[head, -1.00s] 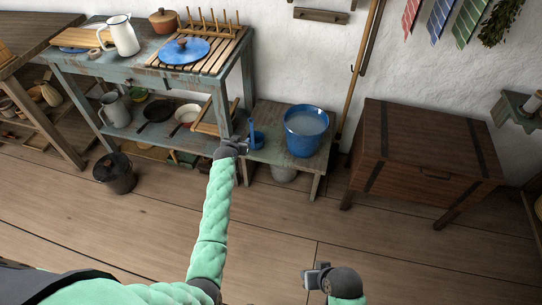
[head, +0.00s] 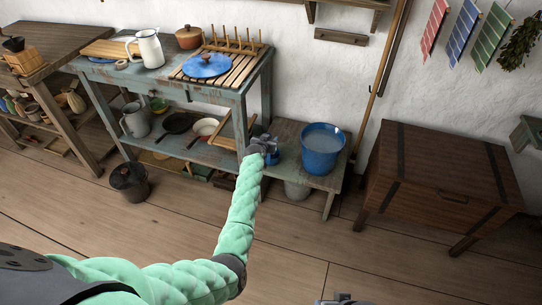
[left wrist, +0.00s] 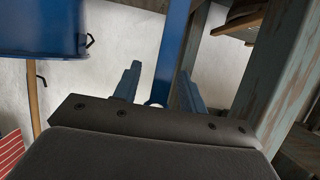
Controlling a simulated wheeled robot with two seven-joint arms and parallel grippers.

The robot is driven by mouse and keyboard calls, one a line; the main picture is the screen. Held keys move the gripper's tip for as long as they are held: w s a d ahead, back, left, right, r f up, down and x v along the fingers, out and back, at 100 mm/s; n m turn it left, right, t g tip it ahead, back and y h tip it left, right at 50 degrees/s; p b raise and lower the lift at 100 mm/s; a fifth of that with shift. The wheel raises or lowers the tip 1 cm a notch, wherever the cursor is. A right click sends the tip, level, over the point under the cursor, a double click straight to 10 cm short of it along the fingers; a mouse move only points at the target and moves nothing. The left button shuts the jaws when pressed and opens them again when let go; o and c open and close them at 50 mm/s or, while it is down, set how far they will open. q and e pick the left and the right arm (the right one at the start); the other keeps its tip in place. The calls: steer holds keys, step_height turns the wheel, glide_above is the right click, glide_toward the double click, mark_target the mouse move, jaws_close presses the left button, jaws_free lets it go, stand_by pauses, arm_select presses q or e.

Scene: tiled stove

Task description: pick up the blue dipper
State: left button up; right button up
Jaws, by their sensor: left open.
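The blue dipper (head: 273,158) stands on the low bench, mostly hidden behind my left gripper (head: 266,144) in the head view. In the left wrist view its long upright blue handle (left wrist: 174,42) shows between the two fingers of my left gripper (left wrist: 160,88). The fingers are open, with a gap visible on the left of the handle; whether the right finger touches it I cannot tell. A sliver of my right gripper (head: 341,300) shows at the bottom edge in the head view; its fingers cannot be made out.
A blue bucket (head: 321,150) of water stands on the low bench (head: 337,180), just right of the dipper; it also shows in the left wrist view (left wrist: 42,30). A worn blue table (head: 228,97) rises close on the left. A wooden chest (head: 440,175) stands farther right.

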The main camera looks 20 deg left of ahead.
arm_select(q)
steer(key=shift+w+f, duration=0.25)
steer(key=shift+w, duration=0.2)
steer(key=shift+c, duration=0.2)
jaws_close()
steer(key=shift+r, duration=0.1)
